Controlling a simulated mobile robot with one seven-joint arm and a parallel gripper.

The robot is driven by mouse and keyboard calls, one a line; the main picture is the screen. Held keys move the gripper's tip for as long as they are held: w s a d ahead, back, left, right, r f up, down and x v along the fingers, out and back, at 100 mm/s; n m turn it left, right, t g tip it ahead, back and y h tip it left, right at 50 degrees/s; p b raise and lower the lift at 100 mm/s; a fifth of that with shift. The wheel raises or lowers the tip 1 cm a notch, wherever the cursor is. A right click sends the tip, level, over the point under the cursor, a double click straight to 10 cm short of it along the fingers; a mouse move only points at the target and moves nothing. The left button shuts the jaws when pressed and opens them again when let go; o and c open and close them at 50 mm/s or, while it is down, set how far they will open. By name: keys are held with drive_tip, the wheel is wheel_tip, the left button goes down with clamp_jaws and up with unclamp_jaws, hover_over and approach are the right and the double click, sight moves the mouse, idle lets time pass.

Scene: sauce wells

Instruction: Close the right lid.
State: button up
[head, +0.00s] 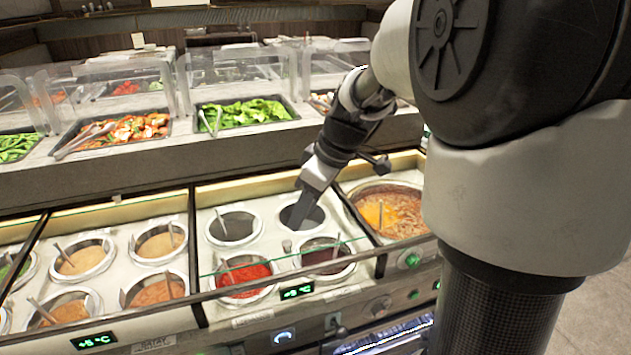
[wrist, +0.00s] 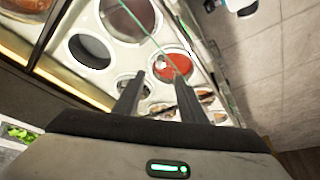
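In the head view, a clear glass lid with a thin green edge (head: 230,268) crosses the middle bay of sauce wells. A small grey knob (head: 287,246) shows near that edge. The same green glass edge also runs diagonally in the wrist view (wrist: 143,30). My gripper (head: 302,218) points down over the back right well of this bay, a little behind the edge. Another glass edge (head: 80,209) lies along the back of the left bay.
The middle bay holds a red sauce well (head: 245,278) and dark wells. A soup pot (head: 390,212) stands to the right. Salad trays (head: 245,114) under clear guards sit on the higher shelf behind. A front rail with temperature displays (head: 297,292) borders the counter.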

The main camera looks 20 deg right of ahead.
drive_tip(key=v, duration=0.7)
drive_tip(key=shift+p, duration=0.45)
drive_tip(key=shift+c, duration=0.3)
